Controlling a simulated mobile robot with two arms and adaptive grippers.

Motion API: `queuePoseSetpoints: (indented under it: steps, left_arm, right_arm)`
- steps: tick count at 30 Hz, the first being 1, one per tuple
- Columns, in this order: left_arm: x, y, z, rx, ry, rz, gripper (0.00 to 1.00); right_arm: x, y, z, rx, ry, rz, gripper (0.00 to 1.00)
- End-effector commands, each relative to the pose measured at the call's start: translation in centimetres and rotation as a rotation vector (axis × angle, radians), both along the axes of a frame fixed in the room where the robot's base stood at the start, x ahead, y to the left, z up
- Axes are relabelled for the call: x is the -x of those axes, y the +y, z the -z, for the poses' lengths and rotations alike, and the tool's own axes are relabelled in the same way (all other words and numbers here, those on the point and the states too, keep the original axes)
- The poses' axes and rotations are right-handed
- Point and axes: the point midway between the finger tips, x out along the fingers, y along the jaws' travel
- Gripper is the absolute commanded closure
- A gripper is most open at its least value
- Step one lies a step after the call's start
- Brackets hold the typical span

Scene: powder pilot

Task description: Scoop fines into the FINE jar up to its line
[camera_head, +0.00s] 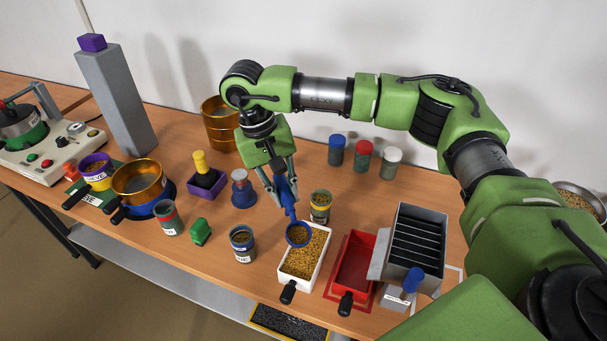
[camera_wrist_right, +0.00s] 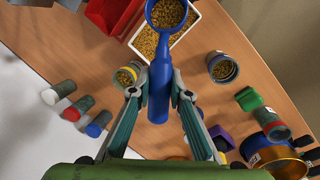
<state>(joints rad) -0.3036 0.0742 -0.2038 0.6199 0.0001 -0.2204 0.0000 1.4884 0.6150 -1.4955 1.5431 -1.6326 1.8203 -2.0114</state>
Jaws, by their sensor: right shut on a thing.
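My right gripper (camera_head: 287,197) is shut on the handle of a blue scoop (camera_head: 297,235), which also shows in the right wrist view (camera_wrist_right: 160,92). The scoop's round bowl holds golden grains and is over the far left part of a white tray of golden grains (camera_head: 322,243). I cannot tell whether the bowl touches the grains. A blue-rimmed jar (camera_head: 243,247), its label seeming to read FINE, stands left of the tray with golden grains inside; it shows in the right wrist view too (camera_wrist_right: 223,68). Its fill line is too small to make out. My left gripper is out of view.
A yellow-rimmed jar (camera_head: 320,207) stands behind the white tray. A red tray (camera_head: 354,262) and slotted grey box (camera_head: 415,243) stand right. A green block (camera_head: 200,232), red-rimmed jar (camera_head: 168,218) and golden sieve (camera_head: 139,181) are left. Capped jars stand at the back.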

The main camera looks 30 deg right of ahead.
Motion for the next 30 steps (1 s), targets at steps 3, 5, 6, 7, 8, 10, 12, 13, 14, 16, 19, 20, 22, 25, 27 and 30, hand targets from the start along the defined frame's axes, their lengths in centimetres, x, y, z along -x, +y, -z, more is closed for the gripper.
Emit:
queuePoseSetpoints:
  steps: [3, 5, 6, 7, 8, 10, 12, 13, 14, 16, 19, 20, 22, 25, 27, 30]
  left_arm:
    - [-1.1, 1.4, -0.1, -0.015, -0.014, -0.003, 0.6]
    - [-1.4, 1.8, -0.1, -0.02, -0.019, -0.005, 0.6]
    - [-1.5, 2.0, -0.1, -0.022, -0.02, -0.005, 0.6]
    - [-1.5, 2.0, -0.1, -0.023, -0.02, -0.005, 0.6]
    - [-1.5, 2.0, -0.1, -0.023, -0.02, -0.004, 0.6]
    - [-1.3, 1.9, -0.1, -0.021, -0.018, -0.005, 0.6]
    - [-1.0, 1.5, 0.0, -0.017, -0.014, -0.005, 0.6]
    - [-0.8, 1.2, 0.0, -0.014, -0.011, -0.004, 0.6]
    - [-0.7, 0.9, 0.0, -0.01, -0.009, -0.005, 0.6]
    - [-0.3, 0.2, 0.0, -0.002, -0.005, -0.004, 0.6]
    - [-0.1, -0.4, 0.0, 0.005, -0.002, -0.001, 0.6]
    - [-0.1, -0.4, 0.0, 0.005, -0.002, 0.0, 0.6]
    - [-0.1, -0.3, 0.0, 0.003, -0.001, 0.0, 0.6]
    - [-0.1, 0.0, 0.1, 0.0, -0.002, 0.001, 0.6]
    - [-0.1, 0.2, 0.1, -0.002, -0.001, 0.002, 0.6]
    - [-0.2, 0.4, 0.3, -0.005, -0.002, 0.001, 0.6]
  right_arm:
    - [-3.2, -1.8, 1.1, -0.001, 0.006, 0.083, 1.0]
    - [-4.4, -2.9, 1.7, -0.001, 0.006, 0.121, 1.0]
    - [-5.0, -3.7, 2.2, 0.0, 0.006, 0.144, 1.0]
    - [-5.4, -4.2, 2.5, 0.0, 0.006, 0.162, 1.0]
    - [-5.8, -4.7, 2.8, 0.0, 0.006, 0.178, 1.0]
    - [-6.4, -5.8, 3.6, 0.0, 0.006, 0.21, 1.0]
    - [-6.8, -6.7, 4.2, 0.0, 0.004, 0.235, 1.0]
    - [-6.9, -6.9, 4.4, 0.0, 0.004, 0.243, 1.0]
    - [-6.9, -7.2, 4.6, -0.001, 0.004, 0.249, 1.0]
    - [-7.1, -7.4, 4.7, 0.0, 0.001, 0.257, 1.0]
    - [-7.1, -7.5, 4.7, -0.001, 0.0, 0.259, 1.0]
    - [-7.1, -7.5, 4.7, 0.0, 0.0, 0.257, 1.0]
    - [-7.1, -7.5, 4.7, 0.0, 0.0, 0.258, 1.0]
    - [-7.1, -7.5, 4.8, 0.0, 0.0, 0.258, 1.0]
    - [-7.1, -7.5, 4.9, 0.002, -0.003, 0.259, 1.0]
    - [-7.0, -7.5, 5.2, 0.005, -0.012, 0.259, 1.0]
